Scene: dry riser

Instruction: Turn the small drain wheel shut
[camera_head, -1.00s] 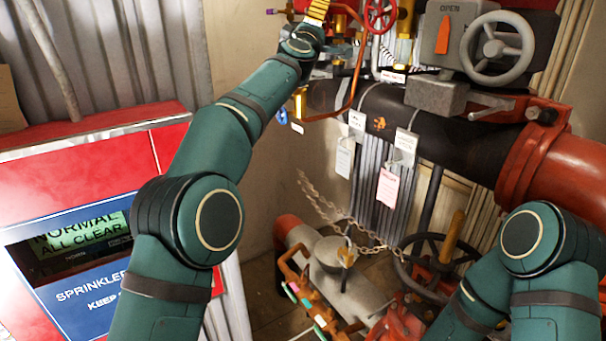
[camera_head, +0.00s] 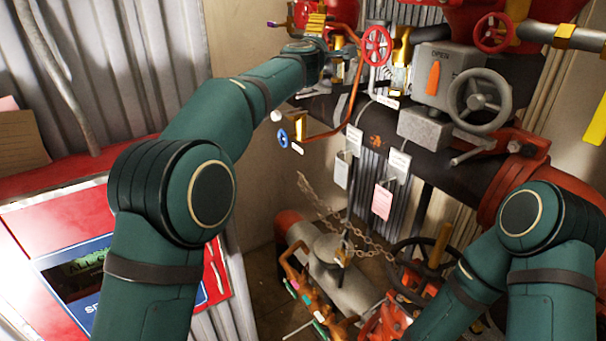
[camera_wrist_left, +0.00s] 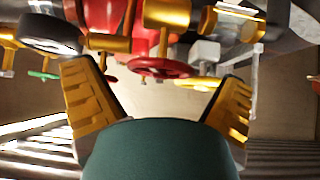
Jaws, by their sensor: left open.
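Several handwheels show, and I cannot tell for certain which is the drain wheel. A small red wheel (camera_head: 377,46) is just right of my left gripper in the head view. In the left wrist view, a red wheel (camera_wrist_left: 162,68) is seen nearly edge-on, ahead and between the fingers. My left gripper (camera_wrist_left: 160,76) is open and empty, its yellow ribbed fingers spread to either side. A small blue wheel (camera_head: 282,138) hangs lower, beneath my left forearm. My right arm is at the lower right, with its gripper out of sight.
A grey wheel (camera_head: 480,100) sits on a grey box beside another red wheel (camera_head: 495,32). A thick black pipe (camera_head: 440,155) crosses behind hanging tags (camera_head: 382,202). A copper tube (camera_head: 357,95) bends close to my left gripper. A red panel (camera_head: 60,215) stands left.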

